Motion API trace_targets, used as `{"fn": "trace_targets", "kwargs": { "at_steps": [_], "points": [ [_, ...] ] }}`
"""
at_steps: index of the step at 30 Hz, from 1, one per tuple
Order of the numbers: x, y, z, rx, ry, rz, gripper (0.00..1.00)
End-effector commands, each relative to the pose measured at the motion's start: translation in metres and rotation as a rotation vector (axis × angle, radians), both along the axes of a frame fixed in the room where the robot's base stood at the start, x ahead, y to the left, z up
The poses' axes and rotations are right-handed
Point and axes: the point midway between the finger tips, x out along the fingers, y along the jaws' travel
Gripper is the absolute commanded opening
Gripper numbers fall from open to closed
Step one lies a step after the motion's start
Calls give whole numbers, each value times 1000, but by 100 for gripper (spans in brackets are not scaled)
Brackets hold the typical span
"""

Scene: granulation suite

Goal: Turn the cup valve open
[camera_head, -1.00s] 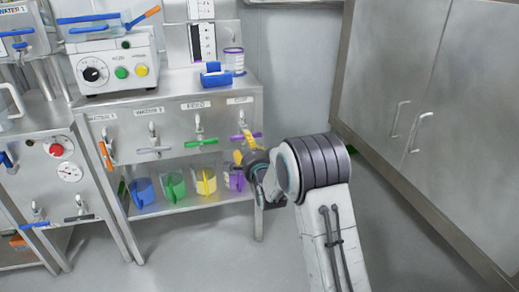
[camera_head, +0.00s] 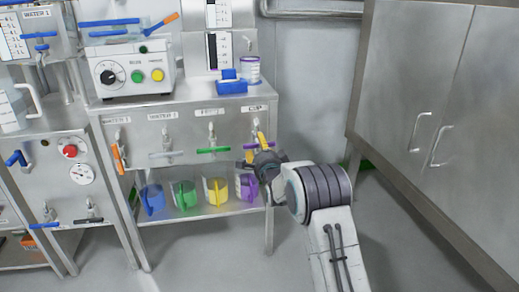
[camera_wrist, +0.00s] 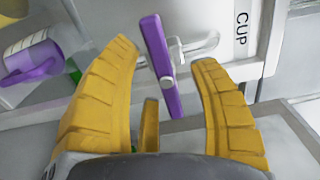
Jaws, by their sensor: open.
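The cup valve's purple handle (camera_wrist: 172,104) shows in the wrist view on its metal valve, beside the CUP label (camera_wrist: 241,28). It is a tilted bar, its top end leaning left. My gripper (camera_wrist: 163,54) is open, with one yellow finger on each side of the handle in the picture. I see no clear contact, and how deep the handle lies between the fingers is hard to tell. In the head view my gripper (camera_head: 261,143) is in front of the valve under the CUP label (camera_head: 255,107) and hides most of the handle.
Valves with orange (camera_head: 118,158), grey (camera_head: 161,154) and green (camera_head: 213,150) handles line the same panel. A purple jug (camera_wrist: 32,62) and other coloured jugs stand on the shelf below. A steel cabinet (camera_head: 400,70) stands right; floor between is clear.

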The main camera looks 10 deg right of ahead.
Motion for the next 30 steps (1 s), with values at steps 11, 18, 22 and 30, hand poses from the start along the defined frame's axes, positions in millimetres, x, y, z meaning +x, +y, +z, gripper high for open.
{"fn": "trace_targets", "kwargs": {
  "at_steps": [11,18,22,30],
  "points": [
    [7,0,0,0,1,0,56],
    [7,0,0,0,1,0,51],
    [7,0,0,0,1,0,40],
    [7,0,0,0,1,0,15]
  ]
}}
